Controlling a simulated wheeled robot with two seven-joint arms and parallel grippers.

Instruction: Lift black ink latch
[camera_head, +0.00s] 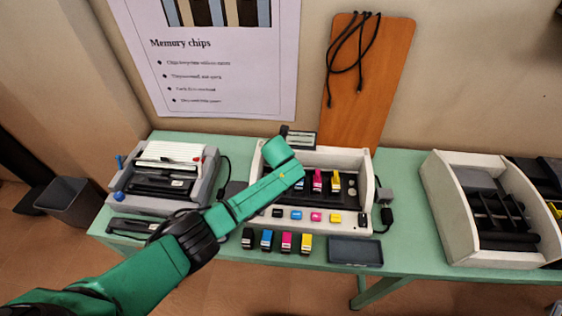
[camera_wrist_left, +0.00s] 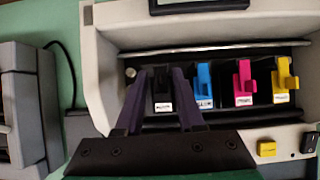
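The black ink latch (camera_wrist_left: 161,84) is at the left end of that row, above a white label. My left gripper (camera_wrist_left: 159,73) is open, one dark finger on each side of the black latch. Contact cannot be told. In the head view my green left arm hides the black latch and the fingertips. My right gripper is not in view.
Several loose ink cartridges (camera_head: 267,240) stand in front of the printer, beside a dark tray (camera_head: 355,252). A grey printer (camera_head: 170,178) is at left and another white machine (camera_head: 450,205) at right.

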